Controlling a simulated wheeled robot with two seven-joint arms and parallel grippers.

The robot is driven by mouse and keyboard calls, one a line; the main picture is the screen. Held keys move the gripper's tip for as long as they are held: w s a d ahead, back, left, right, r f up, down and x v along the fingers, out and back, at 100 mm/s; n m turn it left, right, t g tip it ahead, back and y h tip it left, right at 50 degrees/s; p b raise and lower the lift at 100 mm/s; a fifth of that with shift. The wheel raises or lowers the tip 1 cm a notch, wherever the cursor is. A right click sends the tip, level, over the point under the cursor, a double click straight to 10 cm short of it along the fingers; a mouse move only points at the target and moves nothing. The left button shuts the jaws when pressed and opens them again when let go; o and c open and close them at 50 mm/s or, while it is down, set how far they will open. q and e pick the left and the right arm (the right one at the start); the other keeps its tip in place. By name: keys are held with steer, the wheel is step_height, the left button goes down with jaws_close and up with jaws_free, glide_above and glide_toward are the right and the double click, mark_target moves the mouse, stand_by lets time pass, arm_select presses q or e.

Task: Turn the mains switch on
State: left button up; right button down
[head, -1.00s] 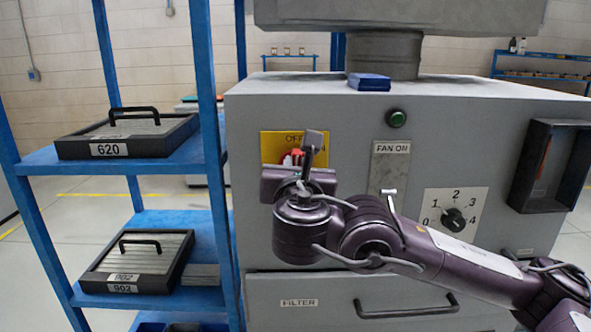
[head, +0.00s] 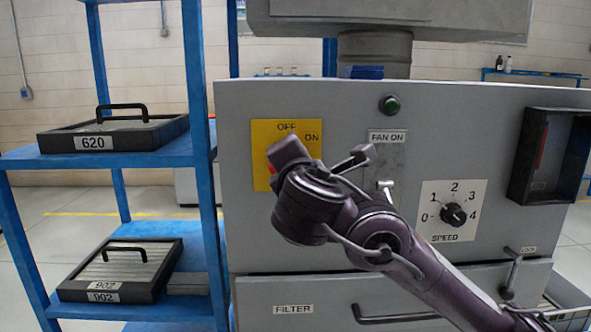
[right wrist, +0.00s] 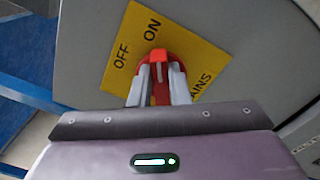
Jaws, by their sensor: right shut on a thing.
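The mains switch (right wrist: 160,66) is a red rotary handle on a yellow plate (head: 262,138) marked OFF, ON and, in the right wrist view, MAINS. My right gripper (right wrist: 159,84) is shut on the red handle, with one grey finger on each side of it. In that view the handle's visible end points up towards the word ON, with OFF off to its left. In the head view my right wrist hides most of the switch, and only a little red shows. My left gripper is not in view.
The grey cabinet also carries a green button (head: 390,105), a FAN ON toggle (head: 385,186), a speed knob (head: 453,214) and a dark open box (head: 549,157). A blue rack (head: 204,120) with black-framed filters 620 (head: 112,135) and 902 (head: 120,272) stands close on the left.

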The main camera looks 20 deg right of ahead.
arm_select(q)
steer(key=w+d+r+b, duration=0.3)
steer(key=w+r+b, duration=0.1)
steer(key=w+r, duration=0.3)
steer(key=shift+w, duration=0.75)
arm_select(e)
steer(key=shift+d+f+m, duration=0.1)
steer(key=shift+f+m, duration=0.15)
steer(key=shift+m, duration=0.85)
steer(key=shift+f+m, duration=0.2)
steer(key=shift+m, duration=0.9)
steer(key=shift+d+f+m, duration=0.1)
steer(key=shift+f+m, duration=0.15)
steer(key=shift+m, duration=0.85)
steer(key=c, duration=1.4)
jaws_free()
steer(key=shift+r, duration=0.1)
steer(key=shift+o, duration=0.2)
arm_select(q)
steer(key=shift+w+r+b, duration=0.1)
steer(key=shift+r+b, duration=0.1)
steer(key=shift+b, duration=0.1)
arm_select(e)
steer(key=v, duration=0.8)
